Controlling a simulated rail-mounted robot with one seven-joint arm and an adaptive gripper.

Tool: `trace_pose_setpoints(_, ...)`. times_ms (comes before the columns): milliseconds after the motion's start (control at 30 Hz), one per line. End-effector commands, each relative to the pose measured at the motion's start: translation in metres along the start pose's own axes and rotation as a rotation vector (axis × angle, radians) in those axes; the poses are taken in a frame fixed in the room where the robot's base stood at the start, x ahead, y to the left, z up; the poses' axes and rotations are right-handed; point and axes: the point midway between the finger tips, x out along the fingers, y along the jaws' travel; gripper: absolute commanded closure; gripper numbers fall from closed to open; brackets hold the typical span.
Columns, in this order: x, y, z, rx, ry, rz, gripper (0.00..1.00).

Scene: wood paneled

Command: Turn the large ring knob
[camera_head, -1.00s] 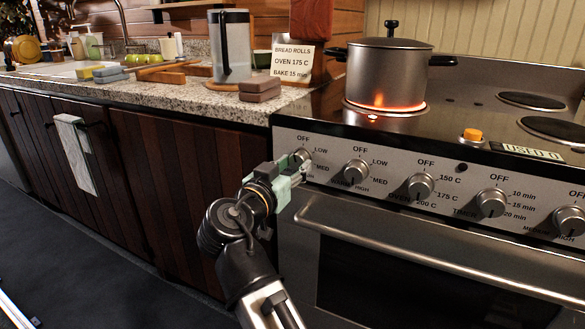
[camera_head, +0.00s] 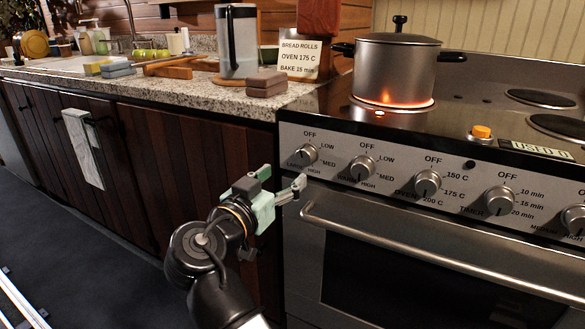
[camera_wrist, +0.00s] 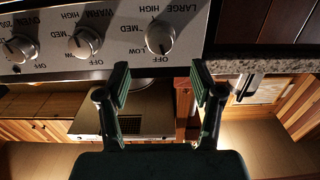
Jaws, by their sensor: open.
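The large ring knob (camera_head: 305,154) is the leftmost silver knob on the stove's front panel, with OFF above it and LOW, MED and HIGH around its right and lower sides. It also shows, inverted, in the wrist view (camera_wrist: 160,37), beside the words LARGE and HIGH. Its exact pointer setting is too small to tell. My gripper (camera_head: 292,188) is below and slightly left of the knob, apart from it. In the wrist view its two green-padded fingers (camera_wrist: 158,80) are spread with nothing between them, and the knob lies beyond the tips.
A lidded pot (camera_head: 397,72) stands on a glowing red-orange burner. Several other knobs, including the warm knob (camera_head: 362,168), line the panel to the right. The oven handle (camera_head: 430,243) runs below them. Granite counter (camera_head: 225,95) and wooden cabinets are to the left; floor is open there.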

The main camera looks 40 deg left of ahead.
Motion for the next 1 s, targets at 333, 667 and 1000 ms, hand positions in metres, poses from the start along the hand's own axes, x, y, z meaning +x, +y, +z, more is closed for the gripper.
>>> trace_pose_setpoints(333, -0.042, 0.0, 0.0, 0.0, 0.0, -0.002, 0.34)
trace_pose_setpoints(667, -0.045, 0.0, 0.0, 0.0, 0.0, 0.0, 0.34)
trace_pose_setpoints(1000, -0.045, -0.001, 0.0, -0.06, -0.001, -0.003, 0.34)
